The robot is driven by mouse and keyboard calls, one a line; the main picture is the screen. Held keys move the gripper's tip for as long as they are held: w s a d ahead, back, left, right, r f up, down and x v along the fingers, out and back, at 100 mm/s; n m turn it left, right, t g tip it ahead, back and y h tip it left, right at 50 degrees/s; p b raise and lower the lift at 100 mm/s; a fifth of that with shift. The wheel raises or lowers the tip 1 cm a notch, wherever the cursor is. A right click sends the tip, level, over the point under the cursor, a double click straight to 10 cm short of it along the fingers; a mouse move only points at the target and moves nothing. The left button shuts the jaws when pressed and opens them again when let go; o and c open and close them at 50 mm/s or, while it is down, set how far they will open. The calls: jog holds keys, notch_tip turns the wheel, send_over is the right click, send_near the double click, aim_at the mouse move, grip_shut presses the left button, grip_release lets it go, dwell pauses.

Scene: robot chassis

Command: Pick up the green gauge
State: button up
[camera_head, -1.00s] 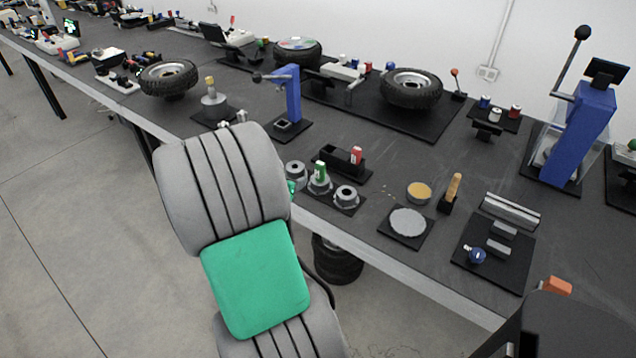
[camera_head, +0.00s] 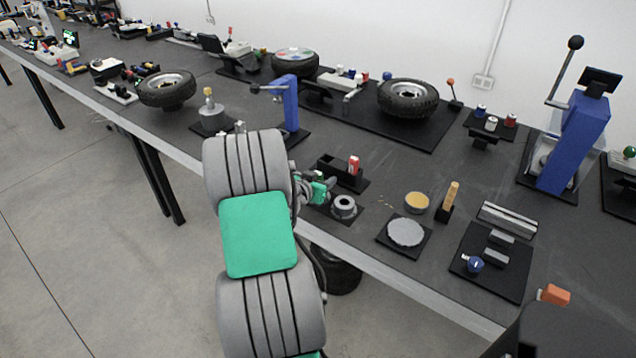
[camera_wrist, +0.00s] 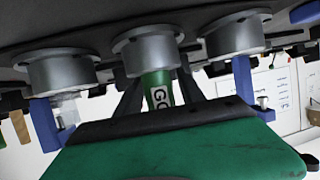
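The green gauge (camera_wrist: 158,88), with white lettering on its side, stands in the middle one of three grey rings in the wrist view, which looks upside down. My gripper (camera_wrist: 160,92) has a dark finger on each side of the gauge, with gaps that look clear, so it appears open. In the head view my gripper (camera_head: 322,186) is at the ring row near the table's front edge. My arm and gripper hide the gauge and most of the rings there. The right-hand ring (camera_head: 344,206) still shows.
A black holder with a red gauge (camera_head: 353,165) stands just behind my gripper. A blue press (camera_head: 290,105) stands behind to the left. A grey disc (camera_head: 406,232) on a black plate and a yellow-topped tin (camera_head: 417,202) lie to the right.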

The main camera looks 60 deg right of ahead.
grip_shut()
dwell(0.5)
